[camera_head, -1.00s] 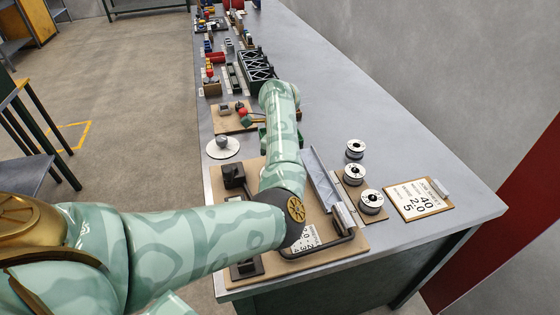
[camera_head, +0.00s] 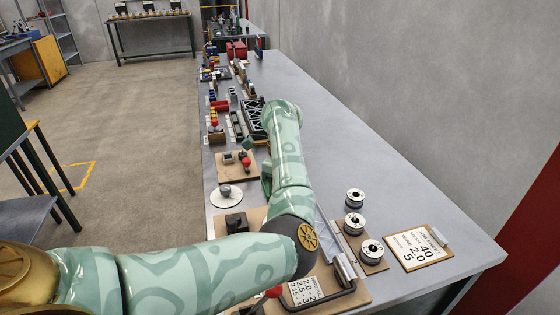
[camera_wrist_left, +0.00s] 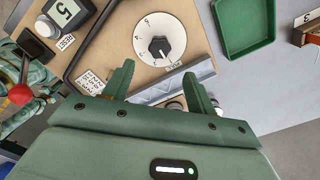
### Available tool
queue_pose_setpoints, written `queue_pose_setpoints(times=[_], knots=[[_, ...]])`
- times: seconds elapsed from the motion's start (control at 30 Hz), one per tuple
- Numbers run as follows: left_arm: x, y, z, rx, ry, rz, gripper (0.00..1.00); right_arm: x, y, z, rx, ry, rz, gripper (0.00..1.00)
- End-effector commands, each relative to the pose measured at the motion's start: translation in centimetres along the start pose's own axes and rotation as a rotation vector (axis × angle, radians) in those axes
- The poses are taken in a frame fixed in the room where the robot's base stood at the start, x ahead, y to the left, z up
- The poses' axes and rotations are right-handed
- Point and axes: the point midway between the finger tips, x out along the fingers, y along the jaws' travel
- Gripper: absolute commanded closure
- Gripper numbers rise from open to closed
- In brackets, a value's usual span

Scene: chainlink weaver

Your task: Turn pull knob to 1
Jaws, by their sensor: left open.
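In the left wrist view a round white dial (camera_wrist_left: 142,36) with a black knob (camera_wrist_left: 160,47) sits on a brown board (camera_wrist_left: 115,55). A small tag that seems to read PULL (camera_wrist_left: 173,65) lies at its lower edge. The digits and the knob's exact setting are too small to read surely. My left gripper (camera_wrist_left: 157,72) is open, its two green fingers apart and empty, pointing toward the dial; the knob shows beyond the fingertips, with no contact seen. In the head view my left arm hides the dial. My right gripper is not in view.
A green tray (camera_wrist_left: 243,48) lies right of the dial. A metal rail (camera_wrist_left: 175,85) and a black bent bar (camera_wrist_left: 92,40) flank it. A red-balled lever (camera_head: 273,292) stands near the front.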

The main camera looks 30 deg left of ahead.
Motion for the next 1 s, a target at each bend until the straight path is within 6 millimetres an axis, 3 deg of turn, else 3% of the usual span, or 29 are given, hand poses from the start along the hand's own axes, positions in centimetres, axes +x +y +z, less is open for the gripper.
queue_pose_setpoints(times=[0.03,0.1,0.3,1.0], knots=[[-1.9,-0.1,0.0,0.000,0.001,-0.005,0.43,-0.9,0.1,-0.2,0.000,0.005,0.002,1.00],[-3.5,0.0,0.0,-0.001,0.001,-0.004,0.43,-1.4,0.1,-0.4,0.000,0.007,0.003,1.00],[-6.4,0.0,0.0,-0.001,0.000,-0.002,0.43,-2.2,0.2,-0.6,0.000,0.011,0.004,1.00],[-7.0,0.0,0.1,0.000,-0.001,0.001,0.43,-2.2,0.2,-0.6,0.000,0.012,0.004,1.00]])
